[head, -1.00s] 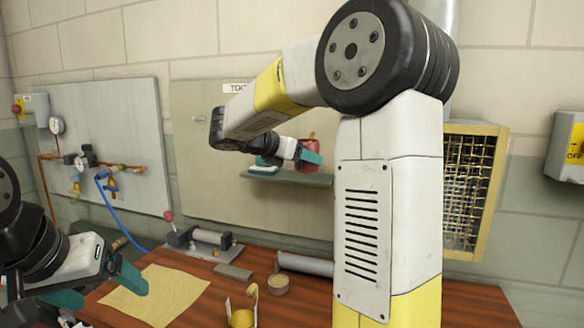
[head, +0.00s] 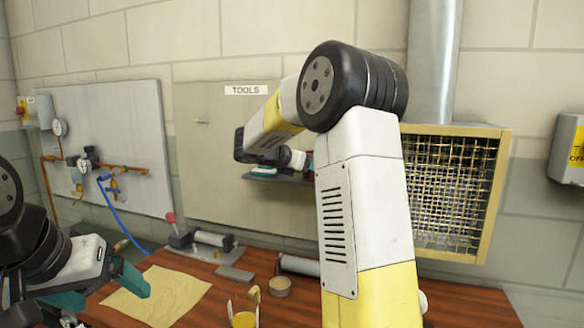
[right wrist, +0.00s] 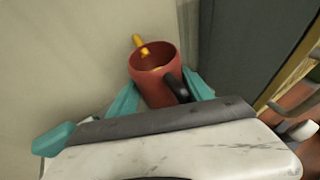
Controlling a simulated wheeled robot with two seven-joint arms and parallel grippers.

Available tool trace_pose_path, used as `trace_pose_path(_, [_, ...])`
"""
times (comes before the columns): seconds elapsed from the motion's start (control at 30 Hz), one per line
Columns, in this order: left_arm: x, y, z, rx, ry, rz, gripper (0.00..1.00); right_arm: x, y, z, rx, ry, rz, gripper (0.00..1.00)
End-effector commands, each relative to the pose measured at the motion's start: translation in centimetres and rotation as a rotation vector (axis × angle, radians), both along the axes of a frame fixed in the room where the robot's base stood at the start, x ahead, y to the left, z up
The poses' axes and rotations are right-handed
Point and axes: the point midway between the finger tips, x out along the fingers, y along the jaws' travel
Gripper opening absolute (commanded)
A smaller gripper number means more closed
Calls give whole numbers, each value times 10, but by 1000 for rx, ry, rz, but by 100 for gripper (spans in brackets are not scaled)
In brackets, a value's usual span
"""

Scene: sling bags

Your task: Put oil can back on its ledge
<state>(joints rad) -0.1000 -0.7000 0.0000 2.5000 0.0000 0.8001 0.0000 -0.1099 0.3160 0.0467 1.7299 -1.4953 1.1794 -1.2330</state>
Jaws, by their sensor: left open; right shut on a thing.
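The oil can (right wrist: 155,80) is red with a yellow spout and a dark handle. In the right wrist view it sits between the teal fingers of my right gripper (right wrist: 163,92), which is shut on it. In the head view the can is hidden behind my right arm. The grey ledge (head: 278,180) sticks out of the tool board, partly covered by that arm. My right gripper is by the ledge; whether the can touches it I cannot tell. My left gripper (head: 103,288) is open and empty at the bench's left front.
The tool board (head: 215,130) carries a TOOLS label. A caged wall unit (head: 455,190) is right of my right arm.

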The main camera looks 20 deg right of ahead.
Motion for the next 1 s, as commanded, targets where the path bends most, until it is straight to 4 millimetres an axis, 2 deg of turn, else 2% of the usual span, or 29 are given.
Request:
trace_pose_path(0.17, [0,0,0,0,0,0,84,0,0,-2,-1,0,0,5])
trace_pose_path(0.2, [0,0,0,0,0,0,84,0,0,-2,0,0,0,65])
trace_pose_path(0.3, [0,0,0,0,0,0,84,0,0,-2,0,0,0,80])
trace_pose_path(0.67, [0,0,0,0,0,0,84,0,1,1,1,-1,1,80])
trace_pose_path(0.77, [0,0,0,0,0,0,84,-5,11,6,1,-1,3,80])
trace_pose_path(1.0, [0,0,0,0,0,0,84,-27,52,25,1,-3,5,80])
